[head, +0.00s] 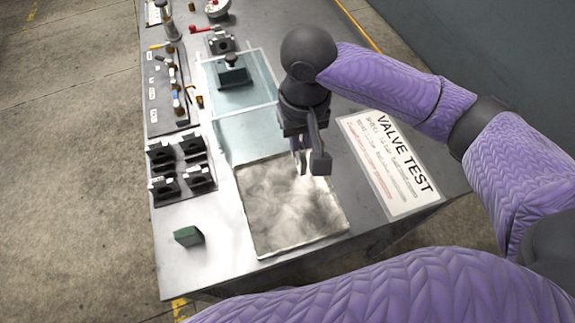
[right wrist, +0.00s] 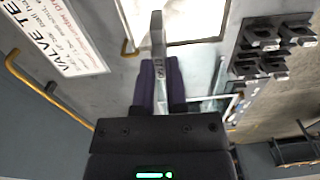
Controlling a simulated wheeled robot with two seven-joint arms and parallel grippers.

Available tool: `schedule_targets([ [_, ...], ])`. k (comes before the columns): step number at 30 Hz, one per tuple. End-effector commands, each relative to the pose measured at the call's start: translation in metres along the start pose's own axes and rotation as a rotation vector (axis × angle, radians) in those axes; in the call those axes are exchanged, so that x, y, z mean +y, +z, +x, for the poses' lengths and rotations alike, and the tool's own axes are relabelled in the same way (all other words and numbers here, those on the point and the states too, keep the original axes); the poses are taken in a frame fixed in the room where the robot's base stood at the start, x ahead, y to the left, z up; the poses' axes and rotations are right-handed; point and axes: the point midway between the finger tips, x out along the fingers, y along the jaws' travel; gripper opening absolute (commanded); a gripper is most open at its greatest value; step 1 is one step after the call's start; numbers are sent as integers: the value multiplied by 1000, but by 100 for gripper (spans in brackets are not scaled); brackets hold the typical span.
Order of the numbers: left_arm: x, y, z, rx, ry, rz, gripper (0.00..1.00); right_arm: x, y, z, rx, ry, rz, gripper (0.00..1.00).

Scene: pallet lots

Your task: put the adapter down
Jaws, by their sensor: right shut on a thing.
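My right gripper (head: 308,165) is over the table, above the far right part of a pale mottled square panel (head: 285,215). It is shut on the adapter, a slim pale grey metal piece with dark markings; in the right wrist view the adapter (right wrist: 159,45) stands up between the two dark fingers (right wrist: 158,88). In the head view it is mostly hidden by the gripper. I cannot tell whether it touches the panel. My left gripper is not in view.
A rack of black blocks (head: 180,168) and a tool board (head: 165,90) line the left side. A green block (head: 188,236) sits at front left. A "VALVE TEST" sheet (head: 390,165) lies right.

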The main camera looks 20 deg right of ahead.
Motion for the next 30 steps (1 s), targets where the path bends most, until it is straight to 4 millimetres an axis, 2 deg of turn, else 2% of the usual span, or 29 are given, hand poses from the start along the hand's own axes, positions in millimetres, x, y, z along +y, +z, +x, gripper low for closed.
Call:
schedule_targets([
  [1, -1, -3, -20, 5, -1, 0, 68, -5, 2, -8, -5, -2, -3, 0],
  [3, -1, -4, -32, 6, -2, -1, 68, -11, 4, -5, -5, 0, -8, 0],
  [10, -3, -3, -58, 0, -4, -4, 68, -24, 12, 9, -9, 10, -19, 0],
  [11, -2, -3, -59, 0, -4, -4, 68, -25, 13, 13, -9, 11, -20, 0],
  [16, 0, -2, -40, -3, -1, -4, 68, -24, 14, 61, -10, 15, -20, 0],
  [25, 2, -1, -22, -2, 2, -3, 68, -24, 15, 111, -9, 14, -22, 0],
  [27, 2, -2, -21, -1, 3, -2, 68, -24, 15, 117, -7, 13, -22, 0],
  [30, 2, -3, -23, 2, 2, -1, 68, -24, 14, 114, -6, 13, -22, 0],
])
